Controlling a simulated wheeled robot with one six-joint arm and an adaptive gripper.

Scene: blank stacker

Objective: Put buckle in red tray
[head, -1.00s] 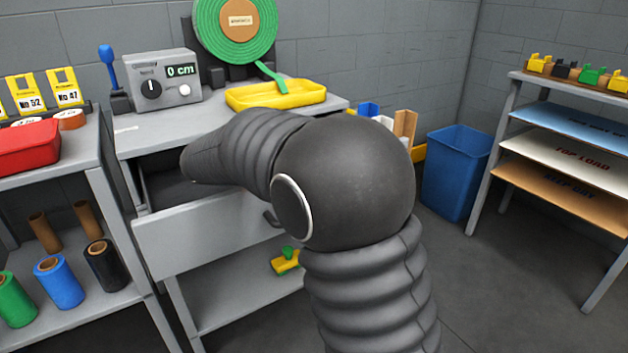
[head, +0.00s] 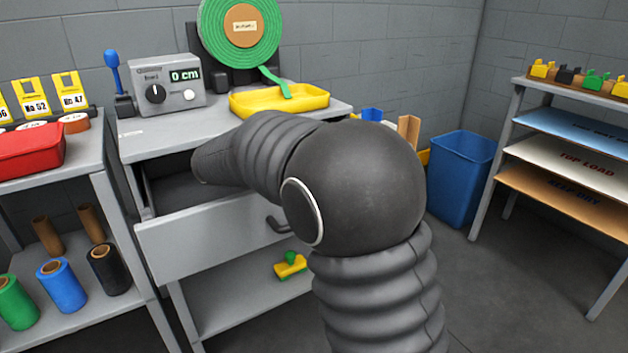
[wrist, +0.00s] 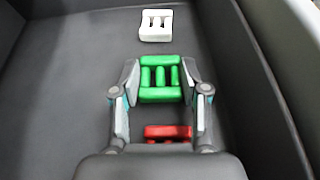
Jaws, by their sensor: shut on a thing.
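My gripper (wrist: 160,72) is inside the open grey drawer (head: 205,240); in the head view it is hidden by the arm and drawer. In the wrist view its two fingers are shut on a green buckle (wrist: 160,93), one on each side. A white buckle (wrist: 156,25) lies on the dark drawer floor (wrist: 80,75) beyond it. A red buckle (wrist: 168,132) lies nearer, partly hidden by the gripper. The red tray (head: 28,152) stands on the left shelf unit in the head view.
A yellow tray (head: 280,101) and a grey box reading 0 cm (head: 168,84) stand on the bench above the drawer. A green strap roll (head: 240,50) is behind them. A blue bin (head: 460,180) stands on the floor at right.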

